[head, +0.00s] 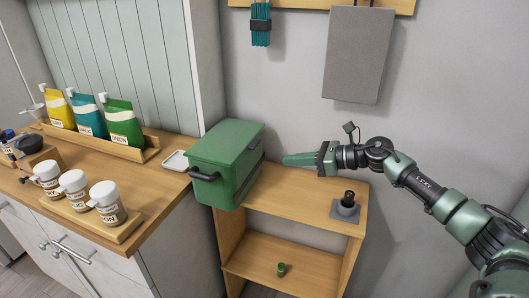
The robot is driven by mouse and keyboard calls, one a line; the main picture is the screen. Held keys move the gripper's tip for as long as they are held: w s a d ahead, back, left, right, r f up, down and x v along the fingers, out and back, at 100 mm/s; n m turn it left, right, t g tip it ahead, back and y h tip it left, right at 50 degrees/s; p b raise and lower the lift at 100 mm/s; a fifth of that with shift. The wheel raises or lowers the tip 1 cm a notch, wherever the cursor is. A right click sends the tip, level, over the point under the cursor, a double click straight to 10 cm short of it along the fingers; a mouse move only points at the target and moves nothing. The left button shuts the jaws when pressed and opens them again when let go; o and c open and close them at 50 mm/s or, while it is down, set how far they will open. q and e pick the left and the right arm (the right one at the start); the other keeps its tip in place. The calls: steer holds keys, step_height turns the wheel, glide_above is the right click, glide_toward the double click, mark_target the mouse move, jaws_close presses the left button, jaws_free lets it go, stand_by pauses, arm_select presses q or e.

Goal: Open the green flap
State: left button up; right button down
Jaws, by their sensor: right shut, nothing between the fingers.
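A green box (222,168) with a green lid, the flap (233,143), stands on the top of a small wooden shelf, at its left end. The flap lies flat and closed over the box. A dark handle (204,176) is on the front side of the box. My right gripper (285,160) is shut and empty. It points left, just right of the box's right side, near the height of the flap's edge. I cannot tell whether its tips touch the box. My left gripper is not in view.
The wooden shelf (290,212) carries a small dark item on a grey base (346,207) at its right. A small green object (281,269) lies on the lower board. At left, a counter holds white jars (107,203) and colored pouches (122,122). A grey panel (357,55) hangs above.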

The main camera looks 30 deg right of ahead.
steer(key=p+x, duration=0.3)
steer(key=x, duration=0.5)
steer(key=shift+w+a+f, duration=0.1)
steer(key=shift+w+a, duration=0.1)
steer(key=shift+w, duration=0.15)
steer(key=r+p, duration=0.2)
steer(key=shift+w+a+r, duration=0.2)
steer(key=shift+w+r, duration=0.1)
steer(key=shift+s+r+p, duration=0.15)
steer(key=shift+r+p, duration=0.15)
steer(key=shift+r, duration=0.15)
steer(key=shift+f, duration=0.1)
